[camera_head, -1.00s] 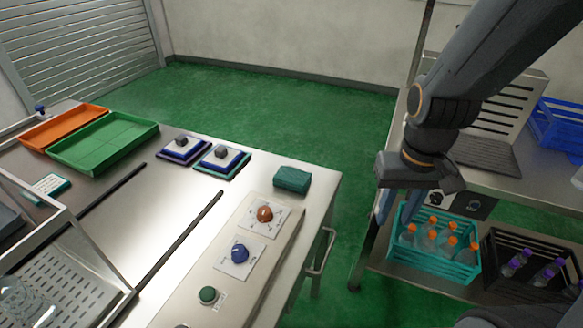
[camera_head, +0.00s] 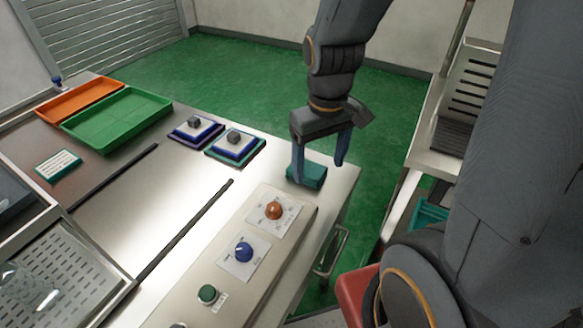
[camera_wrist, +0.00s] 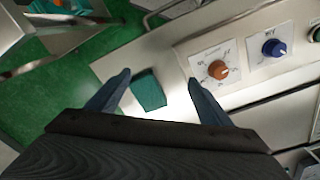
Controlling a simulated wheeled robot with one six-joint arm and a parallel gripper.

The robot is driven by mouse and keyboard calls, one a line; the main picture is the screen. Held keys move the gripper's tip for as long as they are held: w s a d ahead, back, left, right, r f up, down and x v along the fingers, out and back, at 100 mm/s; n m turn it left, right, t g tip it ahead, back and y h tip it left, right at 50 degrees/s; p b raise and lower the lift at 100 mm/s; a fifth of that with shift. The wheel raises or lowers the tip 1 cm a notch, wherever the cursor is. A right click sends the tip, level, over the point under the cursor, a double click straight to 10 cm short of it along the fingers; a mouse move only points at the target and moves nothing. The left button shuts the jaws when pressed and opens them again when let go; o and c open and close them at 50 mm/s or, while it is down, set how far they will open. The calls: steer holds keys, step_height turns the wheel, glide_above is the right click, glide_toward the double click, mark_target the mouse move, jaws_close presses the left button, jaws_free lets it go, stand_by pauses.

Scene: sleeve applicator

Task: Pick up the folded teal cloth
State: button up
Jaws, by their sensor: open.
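The folded teal cloth (camera_head: 308,178) lies on the steel tabletop near its far right corner, a small flat block. In the wrist view the cloth (camera_wrist: 148,90) shows between the two fingers, a little nearer the left one. My gripper (camera_head: 319,174) is open and points down over the cloth, with blue fingers on either side of it in the picture. In the wrist view my gripper (camera_wrist: 158,76) shows empty. I cannot tell how far the fingertips are above the tabletop.
A panel with an orange knob (camera_head: 274,211), a blue knob (camera_head: 243,251) and a green button (camera_head: 207,294) stands close by. Two stacked pads (camera_head: 236,146) lie left of the cloth. A green tray (camera_head: 117,118) and an orange tray (camera_head: 80,101) sit further left.

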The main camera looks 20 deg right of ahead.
mark_target(307, 168)
steer(key=w+n, duration=0.4)
steer(key=w, duration=0.1)
steer(key=w+f+n, duration=0.1)
steer(key=w+n, duration=0.1)
steer(key=shift+w+d+p, duration=0.15)
steer(key=shift+d+p, duration=0.15)
steer(key=shift+p, duration=0.1)
steer(key=shift+w+f, duration=0.2)
steer(key=shift+w, duration=0.05)
steer(key=shift+f+n, duration=0.3)
steer(key=shift+f, duration=0.05)
steer(key=shift+w+a+f+p, duration=0.1)
steer(key=shift+f+p, duration=0.35)
steer(key=shift+f, duration=1.3)
steer(key=shift+a+f+p, duration=0.1)
steer(key=shift+f+p, duration=0.3)
steer(key=shift+f, duration=1.35)
steer(key=c, duration=1.1)
steer(key=shift+r, duration=0.1)
step_height(307, 168, up, 10)
steer(key=shift+f+b, duration=0.1)
steer(key=shift+b, duration=0.6)
